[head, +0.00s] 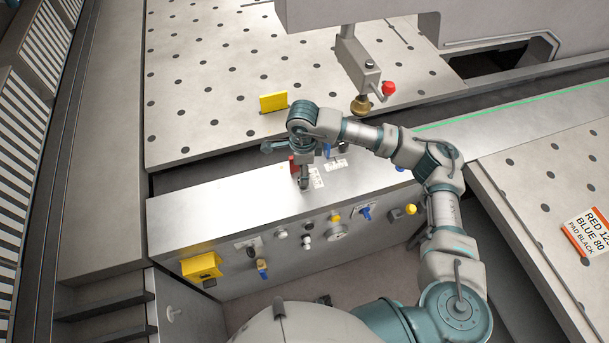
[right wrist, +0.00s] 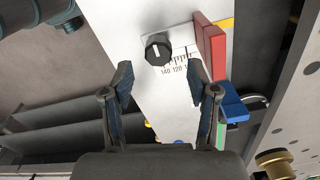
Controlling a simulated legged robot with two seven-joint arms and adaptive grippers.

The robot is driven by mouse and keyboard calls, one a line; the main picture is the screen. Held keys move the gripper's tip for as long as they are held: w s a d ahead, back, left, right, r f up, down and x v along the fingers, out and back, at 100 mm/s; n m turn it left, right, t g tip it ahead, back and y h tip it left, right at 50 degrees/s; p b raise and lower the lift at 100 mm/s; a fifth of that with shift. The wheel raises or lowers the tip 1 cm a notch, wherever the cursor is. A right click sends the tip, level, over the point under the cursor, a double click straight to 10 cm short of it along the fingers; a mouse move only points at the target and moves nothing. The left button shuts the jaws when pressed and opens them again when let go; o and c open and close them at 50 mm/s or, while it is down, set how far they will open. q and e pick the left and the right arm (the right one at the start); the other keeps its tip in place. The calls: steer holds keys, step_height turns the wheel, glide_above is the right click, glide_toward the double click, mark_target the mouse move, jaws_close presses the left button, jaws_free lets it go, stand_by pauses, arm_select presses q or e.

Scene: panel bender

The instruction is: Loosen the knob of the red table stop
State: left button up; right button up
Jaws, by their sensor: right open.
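The red table stop (head: 293,165) is an upright red block on the grey front beam in the head view, mostly behind my right gripper (head: 303,180). In the right wrist view the red stop (right wrist: 211,46) stands at upper right, beside a printed scale. A round black knob (right wrist: 158,50) with a white mark sits left of the scale. My right gripper (right wrist: 161,78) is open and empty. The knob shows in line with the gap between its fingertips, just above them in the picture; I see no contact. My left gripper is not in view.
A blue stop (right wrist: 232,103) is near the red one. A yellow block (head: 274,102) stands on the holed table behind. A post with a red knob (head: 389,88) hangs at the back. Several knobs and a gauge (head: 337,232) are on the beam's front face.

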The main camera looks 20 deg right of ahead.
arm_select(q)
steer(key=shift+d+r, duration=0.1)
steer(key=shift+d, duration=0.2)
arm_select(e)
step_height(320, 180, up, 7)
steer(key=d, duration=0.1)
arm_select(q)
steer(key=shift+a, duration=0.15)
arm_select(e)
steer(key=shift+a+r, duration=0.1)
steer(key=shift+a, duration=0.15)
